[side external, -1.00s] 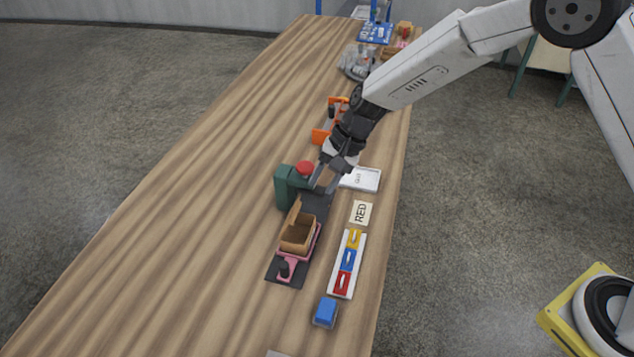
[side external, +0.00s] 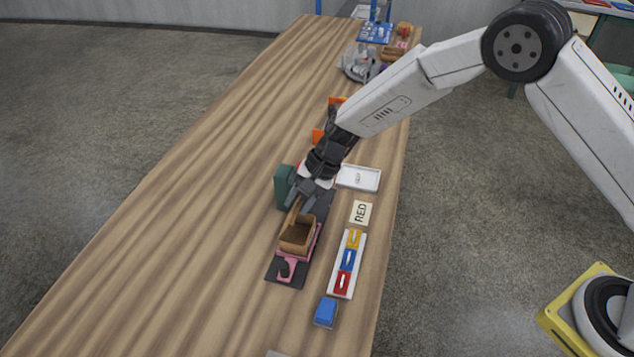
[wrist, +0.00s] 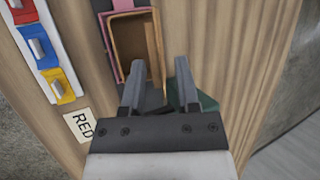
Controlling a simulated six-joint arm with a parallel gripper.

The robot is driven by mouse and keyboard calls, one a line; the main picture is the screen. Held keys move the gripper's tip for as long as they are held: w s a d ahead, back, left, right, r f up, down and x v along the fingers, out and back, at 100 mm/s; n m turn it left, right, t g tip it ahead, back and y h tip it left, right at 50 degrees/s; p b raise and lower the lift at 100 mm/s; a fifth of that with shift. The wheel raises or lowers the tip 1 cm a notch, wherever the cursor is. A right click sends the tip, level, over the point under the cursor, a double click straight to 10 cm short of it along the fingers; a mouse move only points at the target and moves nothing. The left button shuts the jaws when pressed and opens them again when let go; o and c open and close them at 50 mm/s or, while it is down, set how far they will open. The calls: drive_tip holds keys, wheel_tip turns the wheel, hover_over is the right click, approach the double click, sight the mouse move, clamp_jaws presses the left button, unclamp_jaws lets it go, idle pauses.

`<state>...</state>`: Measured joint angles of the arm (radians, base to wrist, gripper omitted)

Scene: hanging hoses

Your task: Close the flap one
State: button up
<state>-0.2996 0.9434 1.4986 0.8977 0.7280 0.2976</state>
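A small open cardboard box (side external: 297,237) sits in a pink holder on the table. It also shows at the top of the wrist view (wrist: 130,38). A raised flap (side external: 293,213) stands up along its far left side in the side view, partly hidden by my gripper. In the wrist view the flap (wrist: 155,45) seems to be the narrow strip at the box's right edge. My gripper (side external: 301,203) is just beyond the box, close to the flap. Its fingers (wrist: 159,72) are apart and nothing shows held between them. I cannot tell whether it touches the flap.
A dark green block (side external: 283,186) stands behind the box, close to my gripper. To the right are a RED label (side external: 361,213), a tray of red, blue and yellow switches (side external: 347,265) and a blue block (side external: 325,312). The table's left side is clear.

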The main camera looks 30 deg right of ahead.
sight(294, 210)
drive_tip(key=shift+x, duration=1.55)
drive_tip(key=shift+c, duration=0.2)
